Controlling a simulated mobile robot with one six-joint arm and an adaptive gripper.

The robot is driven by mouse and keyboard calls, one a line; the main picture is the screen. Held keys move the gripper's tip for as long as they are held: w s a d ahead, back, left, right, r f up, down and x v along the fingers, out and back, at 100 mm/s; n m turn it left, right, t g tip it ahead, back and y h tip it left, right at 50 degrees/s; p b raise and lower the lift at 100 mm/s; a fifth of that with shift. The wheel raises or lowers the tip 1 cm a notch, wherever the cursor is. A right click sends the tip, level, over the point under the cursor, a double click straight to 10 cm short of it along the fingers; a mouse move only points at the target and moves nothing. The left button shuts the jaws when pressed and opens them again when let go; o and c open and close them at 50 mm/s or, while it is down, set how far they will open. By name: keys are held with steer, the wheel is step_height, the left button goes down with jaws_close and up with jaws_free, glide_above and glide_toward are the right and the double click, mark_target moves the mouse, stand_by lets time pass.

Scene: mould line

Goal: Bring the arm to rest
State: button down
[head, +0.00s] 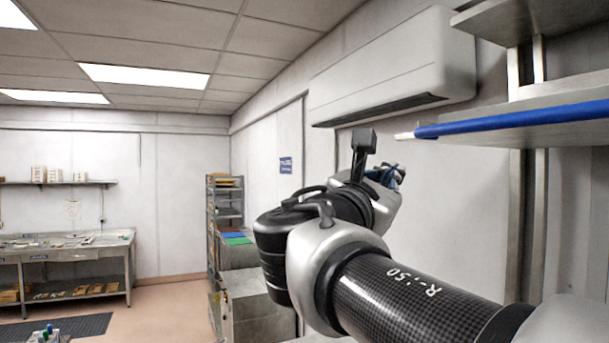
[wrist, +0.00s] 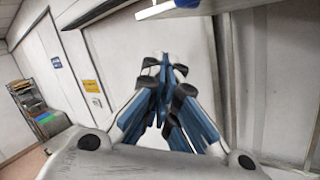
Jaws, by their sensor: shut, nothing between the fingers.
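My arm reaches up and forward from the lower right of the head view. My gripper (head: 399,172) is at its far end, mostly hidden behind the wrist, in front of the white wall and below the wall-mounted air unit (head: 395,70). In the wrist view my gripper (wrist: 165,62) fills the middle. Its blue and black fingers come together at the tips with nothing between them. It touches nothing that I can see.
A metal rack (head: 211,210) and cabinets stand ahead along the wall. A workbench (head: 65,252) stands at the far left. Open floor (head: 165,300) lies between.

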steer(key=b+v, duration=0.2)
steer(key=v, duration=0.7)
steer(key=s+d+f+m+g+y+b, duration=0.2)
steer(key=s+d+f+m+g+b, duration=0.15)
steer(key=f, duration=0.95)
steer(key=s+d+f+m+g+y+b, duration=0.1)
steer(key=s+d+f+m+g+b, duration=0.3)
steer(key=f, duration=0.8)
steer(key=d+f+m+y+b, duration=0.2)
steer(key=f+b, duration=0.3)
steer(key=f, duration=0.8)
steer(key=s+a+f+m+g+y+b, duration=0.1)
steer(key=s+a+f+m+y+b, duration=0.1)
steer(key=f, duration=0.7)
steer(key=s+a+f+m+g+y+b, duration=0.1)
steer(key=s+f+m+b, duration=0.4)
steer(key=f, duration=0.5)
steer(key=s+a+f+m+g+y+b, duration=0.1)
steer(key=s+a+f+m+y+b, duration=0.3)
steer(key=f, duration=0.6)
steer(key=shift+s+m+g+y, duration=0.4)
steer(key=shift+s+m, duration=0.35)
steer(key=shift+m, duration=0.4)
steer(key=shift+a+f, duration=0.15)
steer(key=shift+a, duration=0.05)
